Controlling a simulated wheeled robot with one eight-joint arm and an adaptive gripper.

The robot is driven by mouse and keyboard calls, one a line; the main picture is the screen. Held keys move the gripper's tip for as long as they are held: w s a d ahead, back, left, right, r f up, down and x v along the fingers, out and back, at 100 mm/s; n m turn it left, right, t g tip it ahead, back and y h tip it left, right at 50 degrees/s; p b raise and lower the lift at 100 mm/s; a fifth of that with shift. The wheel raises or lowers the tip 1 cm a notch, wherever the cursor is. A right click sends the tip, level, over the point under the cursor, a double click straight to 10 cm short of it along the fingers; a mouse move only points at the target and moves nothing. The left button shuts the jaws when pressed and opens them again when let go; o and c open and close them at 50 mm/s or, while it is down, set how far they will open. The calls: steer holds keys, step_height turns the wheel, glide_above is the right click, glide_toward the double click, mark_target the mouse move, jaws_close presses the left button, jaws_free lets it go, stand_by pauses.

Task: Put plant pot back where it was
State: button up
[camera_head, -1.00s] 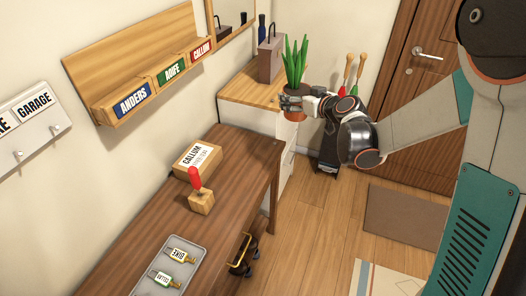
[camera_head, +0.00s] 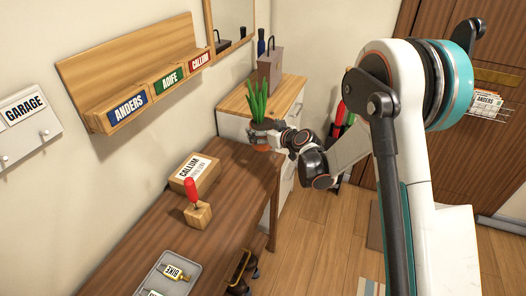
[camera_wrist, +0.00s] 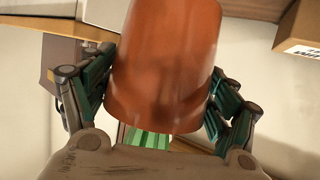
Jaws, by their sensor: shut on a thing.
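The terracotta plant pot (camera_head: 262,143) with tall green leaves (camera_head: 258,105) is upright in the head view. My gripper (camera_head: 270,135) is shut on the pot, holding it from the right side. The pot hangs near the far right corner of the brown desk, in front of the light wooden cabinet top (camera_head: 240,102). I cannot tell its exact height over the desk. In the wrist view the orange pot (camera_wrist: 165,65) fills the middle between the two fingers (camera_wrist: 150,90), with some green leaf (camera_wrist: 148,138) below it.
The CALLUM box (camera_head: 195,173), a red-handled tool in a wooden block (camera_head: 197,212) and a grey tray with key tags (camera_head: 166,281) stand on the desk (camera_head: 130,220). A toolbox (camera_head: 270,66) is on the cabinet. The ANDERS, AOIFE and CALLUM wall rack (camera_head: 130,60) is at left.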

mark_target(263, 146)
steer(key=shift+f+b, duration=1.05)
steer(key=shift+f, duration=2.85)
steer(key=shift+f, duration=0.2)
steer(key=o, duration=1.5)
steer(key=shift+r, duration=0.15)
